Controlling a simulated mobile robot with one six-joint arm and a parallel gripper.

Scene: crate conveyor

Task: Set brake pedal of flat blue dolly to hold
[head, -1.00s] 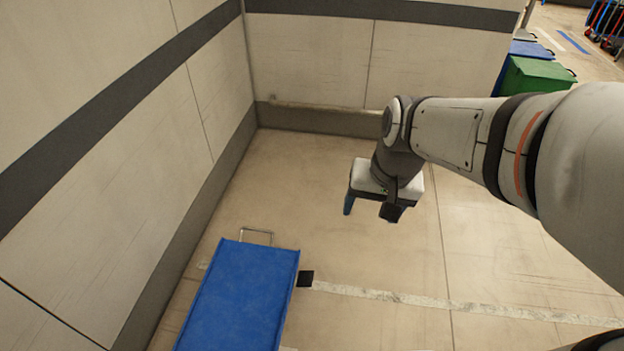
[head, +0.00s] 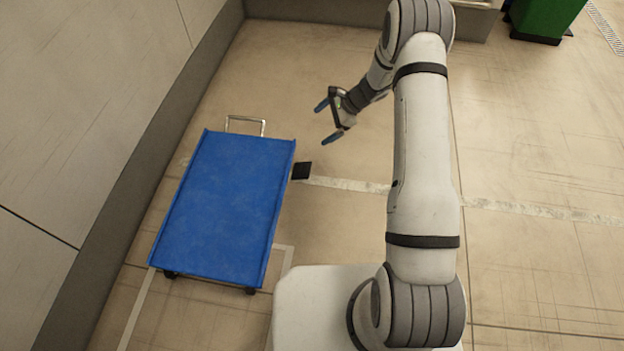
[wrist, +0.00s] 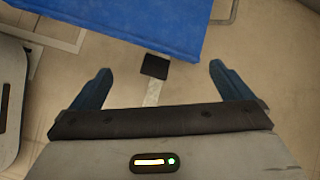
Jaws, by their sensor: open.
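The flat blue dolly (head: 225,200) stands on the floor at the left in the head view, with a metal loop handle (head: 245,126) at its far end. A black square pedal plate (head: 302,171) sticks out at its right side near the far corner. My gripper (head: 327,122) is open and empty, above the floor to the right of the dolly's far end. In the wrist view, the black plate (wrist: 155,66) lies between the spread fingers (wrist: 160,70), below the dolly's blue edge (wrist: 140,35). The gripper looks clear of it. Whether the pedal is up or down cannot be told.
A wall (head: 75,110) runs close along the dolly's left side. Worn white lines (head: 350,185) mark the floor. A green bin (head: 545,18) stands at the far right. The floor to the right of the dolly is free.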

